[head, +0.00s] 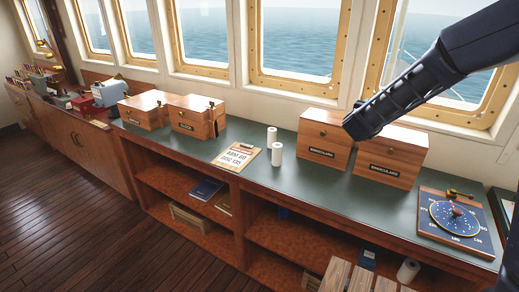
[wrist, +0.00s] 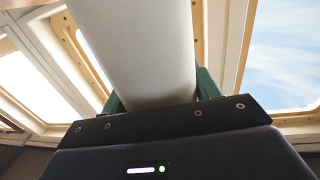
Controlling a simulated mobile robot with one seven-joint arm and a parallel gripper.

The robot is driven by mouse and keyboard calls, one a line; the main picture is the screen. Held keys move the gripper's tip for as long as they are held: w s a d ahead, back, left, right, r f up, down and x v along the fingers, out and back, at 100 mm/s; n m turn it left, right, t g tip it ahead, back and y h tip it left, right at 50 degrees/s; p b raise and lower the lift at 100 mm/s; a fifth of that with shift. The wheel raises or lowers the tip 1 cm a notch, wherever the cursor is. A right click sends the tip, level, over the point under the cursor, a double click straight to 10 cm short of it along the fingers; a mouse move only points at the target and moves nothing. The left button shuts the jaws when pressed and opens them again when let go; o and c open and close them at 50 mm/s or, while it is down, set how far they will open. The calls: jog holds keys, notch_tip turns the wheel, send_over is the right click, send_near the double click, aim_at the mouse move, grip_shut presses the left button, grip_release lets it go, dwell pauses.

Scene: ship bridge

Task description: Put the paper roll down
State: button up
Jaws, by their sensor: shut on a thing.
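A white paper roll (wrist: 135,50) fills the middle of the wrist view. My gripper (wrist: 158,92) is shut on it, with a green finger showing on each side of the roll. Window frames and sky are behind it, and no surface shows under it. In the head view my dark arm crosses the upper right, over the binocular boxes. The gripper and held roll cannot be made out there. Two other white rolls, a rear one (head: 272,137) and a front one (head: 277,154), stand upright on the green counter top (head: 240,205).
A clipboard (head: 236,155) lies left of the rolls. Two wooden boxes (head: 322,140) (head: 391,160) stand right of them, and more boxes (head: 196,118) left. A blue dial board (head: 455,218) is at the right. Another white roll (head: 408,270) is on the lower shelf. The counter's front strip is partly clear.

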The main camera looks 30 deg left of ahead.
jog(key=s+a+f, duration=0.3)
jog(key=s+a, duration=0.4)
jog(key=s, duration=0.4)
notch_tip(320, 180, down, 20)
jog(key=shift+w+d+r+h, duration=0.25)
jog(key=shift+h, duration=0.05)
dwell(0.3)
jog(key=shift+f, duration=0.15)
jog(key=o, duration=1.2)
jog(key=s, duration=0.4)
jog(key=s+a, duration=0.1)
jog(key=s, duration=0.3)
jog(key=s+a, duration=0.1)
jog(key=s, duration=0.3)
jog(key=shift+w+d+r, duration=0.1)
jog(key=shift+w+r, duration=0.05)
jog(key=shift+r, duration=0.05)
